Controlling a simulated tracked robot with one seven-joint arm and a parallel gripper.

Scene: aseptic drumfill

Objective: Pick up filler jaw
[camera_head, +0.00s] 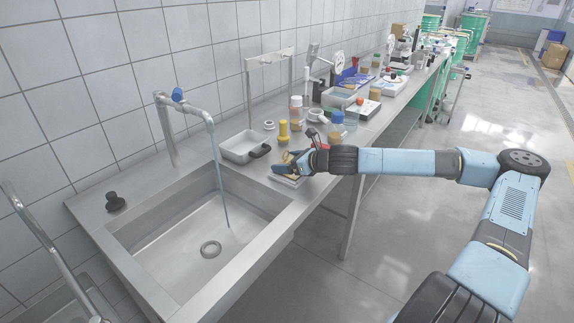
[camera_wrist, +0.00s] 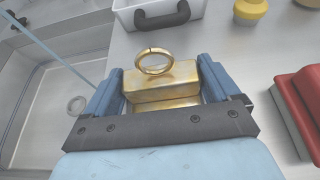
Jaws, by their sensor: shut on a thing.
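The filler jaw (camera_wrist: 158,80) looks like a brass-gold block with a ring on top. In the wrist view it sits between the two blue fingers of my gripper (camera_wrist: 160,88), which is shut on it. In the head view my gripper (camera_head: 285,168) is low over the steel counter, just right of the sink. The block is mostly hidden by the fingers there. I cannot tell whether its underside touches the counter.
The sink (camera_head: 188,245) with running tap (camera_head: 190,115) lies to the left. A white tray (camera_head: 240,148) with a black handle and a yellow object (camera_head: 284,132) stand behind. Several bottles and tools crowd the counter further back. A red object (camera_wrist: 303,98) is close on the right.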

